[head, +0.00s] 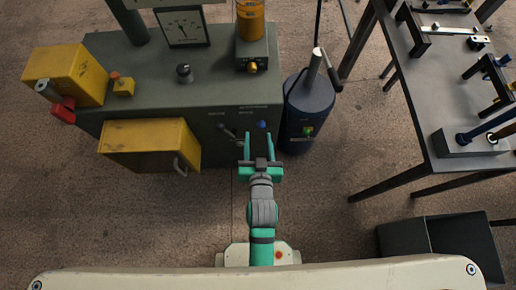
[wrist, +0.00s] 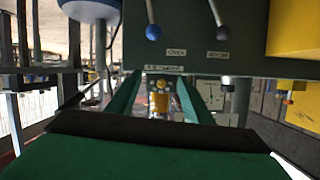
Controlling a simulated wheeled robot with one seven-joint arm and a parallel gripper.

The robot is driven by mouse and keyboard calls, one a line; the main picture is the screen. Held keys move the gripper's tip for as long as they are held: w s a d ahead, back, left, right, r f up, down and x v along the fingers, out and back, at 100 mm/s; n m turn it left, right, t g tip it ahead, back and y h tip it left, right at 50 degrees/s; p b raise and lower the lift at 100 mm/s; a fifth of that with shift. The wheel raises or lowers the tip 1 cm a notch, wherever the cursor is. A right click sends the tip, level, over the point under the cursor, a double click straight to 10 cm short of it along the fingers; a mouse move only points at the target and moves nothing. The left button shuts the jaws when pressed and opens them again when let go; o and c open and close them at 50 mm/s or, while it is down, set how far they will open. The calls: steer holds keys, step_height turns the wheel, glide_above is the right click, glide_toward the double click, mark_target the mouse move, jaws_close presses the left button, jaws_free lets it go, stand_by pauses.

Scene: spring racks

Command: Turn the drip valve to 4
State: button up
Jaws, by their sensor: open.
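An amber oiler (head: 250,22) stands on the green machine in the head view. A small brass knob (head: 253,67) on the front of its base may be the drip valve. I cannot read any numbers there. In the wrist view, which looks turned over, an amber cylinder (wrist: 160,104) with a small yellow knob (wrist: 160,85) shows between my fingers, some way beyond them. My gripper (head: 258,138) is open and empty. It is in front of the machine's front face, below and apart from the brass knob. Its green fingers also frame the wrist view (wrist: 160,100).
A blue-ball lever (head: 262,125) and dark lever (head: 246,139) stick out near my fingertips. A yellow box (head: 140,137) juts out at left. A dark blue canister (head: 309,105) stands right of the machine. A grey table (head: 430,95) is farther right. Floor before the machine is clear.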

steer(key=s, duration=0.6)
steer(key=shift+s, duration=0.2)
steer(key=shift+a, duration=0.1)
steer(key=shift+c, duration=0.7)
